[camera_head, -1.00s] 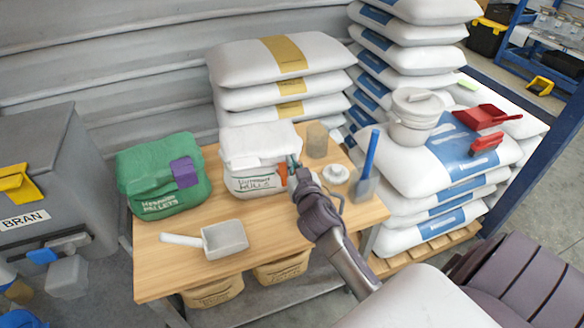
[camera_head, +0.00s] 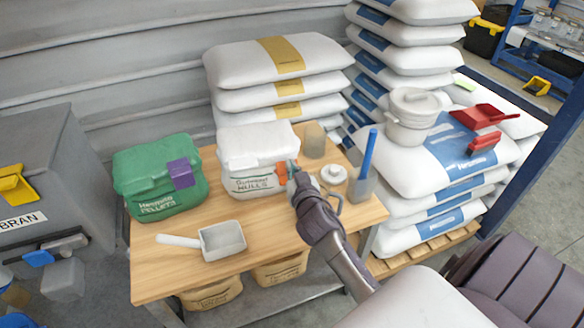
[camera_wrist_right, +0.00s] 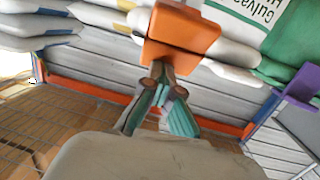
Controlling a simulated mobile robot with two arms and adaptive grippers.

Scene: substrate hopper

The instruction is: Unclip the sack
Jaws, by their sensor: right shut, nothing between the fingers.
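A white sack (camera_head: 251,181) printed with HULLS stands on the wooden table, its top folded over. An orange clip (camera_head: 282,173) sits at the right of its fold; the clip is large in the right wrist view (camera_wrist_right: 183,28). My right gripper (camera_head: 292,168) is at the clip's right side. In the wrist view its fingers (camera_wrist_right: 158,68) are shut with nothing between them, the tips close under the clip; I cannot tell whether they touch it. A green pellets sack (camera_head: 150,190) with a purple clip (camera_head: 181,173) stands to the left. My left gripper is not in view.
A scoop (camera_head: 222,240) lies at the front of the table (camera_head: 165,270). A brown cup (camera_head: 314,140), a white lid (camera_head: 333,174) and a blue-handled tool (camera_head: 368,155) stand close to my right gripper. Stacked sacks (camera_head: 280,62) rise behind.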

